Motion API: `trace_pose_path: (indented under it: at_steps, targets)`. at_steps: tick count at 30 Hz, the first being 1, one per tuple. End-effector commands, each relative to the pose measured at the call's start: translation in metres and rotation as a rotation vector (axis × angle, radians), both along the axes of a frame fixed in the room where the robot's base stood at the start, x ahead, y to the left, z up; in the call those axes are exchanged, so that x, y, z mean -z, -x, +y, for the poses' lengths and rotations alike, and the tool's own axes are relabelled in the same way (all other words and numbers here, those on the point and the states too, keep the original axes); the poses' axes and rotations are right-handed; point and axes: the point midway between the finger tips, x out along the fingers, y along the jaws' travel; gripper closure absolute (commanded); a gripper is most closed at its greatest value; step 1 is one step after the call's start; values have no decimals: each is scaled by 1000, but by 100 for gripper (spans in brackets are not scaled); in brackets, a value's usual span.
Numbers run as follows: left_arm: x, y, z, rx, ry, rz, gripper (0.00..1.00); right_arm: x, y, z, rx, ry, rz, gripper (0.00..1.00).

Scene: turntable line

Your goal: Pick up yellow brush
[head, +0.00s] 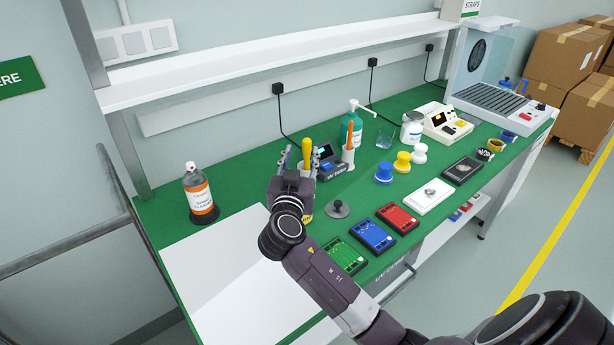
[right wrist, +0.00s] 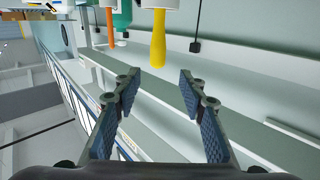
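The yellow brush (head: 307,149) stands with its handle up on the green bench, behind my right gripper (head: 298,158). The right wrist view, with the bench upside down, shows its yellow handle (right wrist: 158,45) coming out of a white holder (right wrist: 158,4). My right gripper (right wrist: 159,88) is open and empty there. The handle lies ahead of the gap between its fingers, apart from both. In the head view the gripper hides the brush's lower part. My left gripper is not in view.
An orange-handled tool (head: 349,134) in a white holder (head: 348,156) stands just right of the brush, with a green pump bottle (head: 352,128) behind. A spray bottle (head: 199,195) stands left. A grey knobbed disc (head: 338,209) and coloured boxes (head: 372,235) lie in front. A shelf (head: 270,57) runs above.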

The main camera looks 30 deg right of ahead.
Motion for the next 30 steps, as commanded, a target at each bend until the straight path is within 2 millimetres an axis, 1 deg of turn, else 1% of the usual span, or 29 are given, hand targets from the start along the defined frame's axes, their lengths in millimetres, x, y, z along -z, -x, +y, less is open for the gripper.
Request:
trace_pose_path:
  at_steps: [1, 6, 8, 13, 17, 21, 25, 30]
  targets:
    - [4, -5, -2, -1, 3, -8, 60, 4, -1, -1, 0, 1, -1, 62]
    - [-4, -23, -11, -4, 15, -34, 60, 1, -12, -11, 1, 3, 1, 62]
    - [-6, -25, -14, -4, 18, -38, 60, 1, -17, -15, 1, 2, 1, 62]
    - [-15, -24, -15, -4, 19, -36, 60, 0, -28, -27, 1, 4, 1, 62]
    - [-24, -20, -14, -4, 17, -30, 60, 1, -39, -41, 2, 5, 2, 62]
    - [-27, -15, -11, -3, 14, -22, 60, 4, -51, -50, 1, 2, 1, 62]
    - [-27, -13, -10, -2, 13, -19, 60, 5, -56, -54, -1, 0, 0, 62]
    - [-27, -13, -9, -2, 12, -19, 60, 6, -57, -54, -1, -1, -1, 62]
